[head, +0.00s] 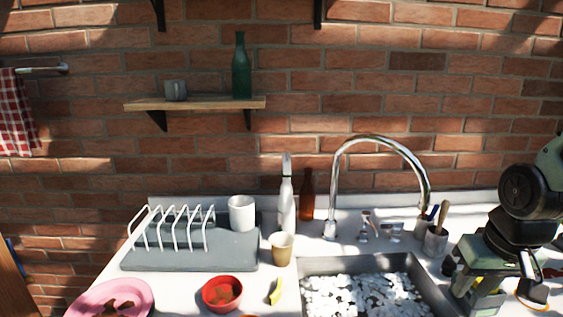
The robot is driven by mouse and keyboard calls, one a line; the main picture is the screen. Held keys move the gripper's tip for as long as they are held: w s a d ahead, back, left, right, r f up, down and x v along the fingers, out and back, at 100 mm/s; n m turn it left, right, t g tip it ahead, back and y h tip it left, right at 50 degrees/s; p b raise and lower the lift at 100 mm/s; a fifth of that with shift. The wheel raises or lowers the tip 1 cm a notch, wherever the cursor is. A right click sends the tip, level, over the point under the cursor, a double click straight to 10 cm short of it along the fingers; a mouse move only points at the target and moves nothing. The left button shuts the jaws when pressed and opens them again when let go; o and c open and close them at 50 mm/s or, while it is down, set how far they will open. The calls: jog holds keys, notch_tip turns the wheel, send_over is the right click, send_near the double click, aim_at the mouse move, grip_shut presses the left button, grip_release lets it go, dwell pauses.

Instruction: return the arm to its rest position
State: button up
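My arm comes in at the right edge, with a dark round joint above a grey-green hand. My gripper (498,290) is at the lower right, over the counter just right of the sink. Its fingertips are near the bottom edge and partly cut off, so its opening is unclear. Something yellow shows behind or between the fingers, and I cannot tell whether they touch it.
The sink (310,265) holds many white pieces under a chrome faucet (384,139). Left are a grey drying rack (190,252), white mug (242,213), tan cup (282,250), red bowl (222,293) and pink plate (85,299). Bottles (287,205) stand behind. A utensil cup (435,242) stands near my gripper.

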jog(key=s+a+r+n+g, duration=0.1)
jog(key=s+a+n+g, duration=0.1)
jog(key=s+a+n, duration=0.6)
jog(key=s+a, duration=0.7)
jog(key=a, duration=0.3)
jog(key=shift+a+r+n+g+y, duration=0.3)
jog(key=shift+r+n, duration=0.05)
jog(key=shift+n, duration=0.05)
